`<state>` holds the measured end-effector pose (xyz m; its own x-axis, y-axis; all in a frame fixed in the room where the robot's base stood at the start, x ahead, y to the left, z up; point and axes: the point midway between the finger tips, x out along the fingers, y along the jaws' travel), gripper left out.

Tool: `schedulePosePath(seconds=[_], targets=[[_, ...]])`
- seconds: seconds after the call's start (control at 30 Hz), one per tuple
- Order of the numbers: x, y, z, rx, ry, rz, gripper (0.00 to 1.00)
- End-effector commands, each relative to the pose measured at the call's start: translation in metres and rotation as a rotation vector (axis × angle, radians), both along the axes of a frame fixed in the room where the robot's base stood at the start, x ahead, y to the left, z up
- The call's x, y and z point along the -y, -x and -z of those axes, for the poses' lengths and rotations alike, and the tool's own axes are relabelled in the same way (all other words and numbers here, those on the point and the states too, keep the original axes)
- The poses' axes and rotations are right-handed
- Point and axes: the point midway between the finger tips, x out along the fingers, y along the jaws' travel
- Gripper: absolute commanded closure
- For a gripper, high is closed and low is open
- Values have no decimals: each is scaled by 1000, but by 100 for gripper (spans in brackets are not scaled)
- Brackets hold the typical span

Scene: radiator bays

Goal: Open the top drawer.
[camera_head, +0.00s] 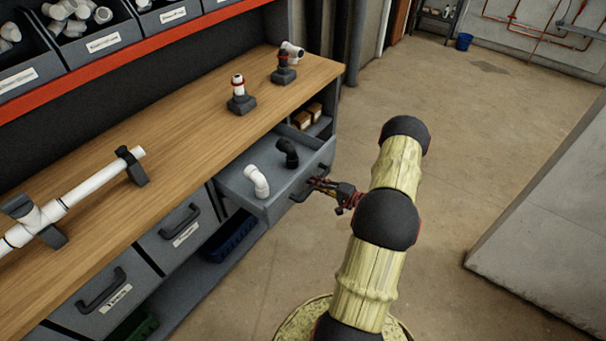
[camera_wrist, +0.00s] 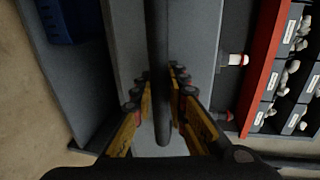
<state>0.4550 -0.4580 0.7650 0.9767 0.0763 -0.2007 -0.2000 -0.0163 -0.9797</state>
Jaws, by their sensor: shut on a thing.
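The top drawer (camera_head: 270,205) is a grey drawer just under the worktop near the right end of the bench. It stands pulled out, with its inside showing. A white elbow fitting (camera_head: 257,182) and a black elbow fitting (camera_head: 288,153) are in it. My gripper (camera_head: 318,184) is at the drawer's front, shut on its dark bar handle (camera_head: 298,196). In the wrist view, the handle (camera_wrist: 159,60) runs between the fingers of my gripper (camera_wrist: 160,88). The fingers partly hide the drawer front there.
The wooden worktop (camera_head: 190,130) carries white pipework and small fittings on stands. Two closed labelled drawers (camera_head: 180,232) are to the left. A blue bin (camera_head: 230,238) sits low beneath. A grey slab (camera_head: 545,235) stands at right. The floor (camera_head: 440,130) between is clear.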

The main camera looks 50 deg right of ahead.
Motion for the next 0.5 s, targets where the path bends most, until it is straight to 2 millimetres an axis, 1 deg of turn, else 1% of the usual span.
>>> schedulePosePath(seconds=[0.03, 0.2, 0.3, 0.5], targets=[[0, 8, 0, -2, -3, 3, 100], [1, 24, 1, -2, -2, 1, 100], [1, 29, 1, -2, -2, 0, 100], [1, 31, 2, -2, -2, -2, 100]])
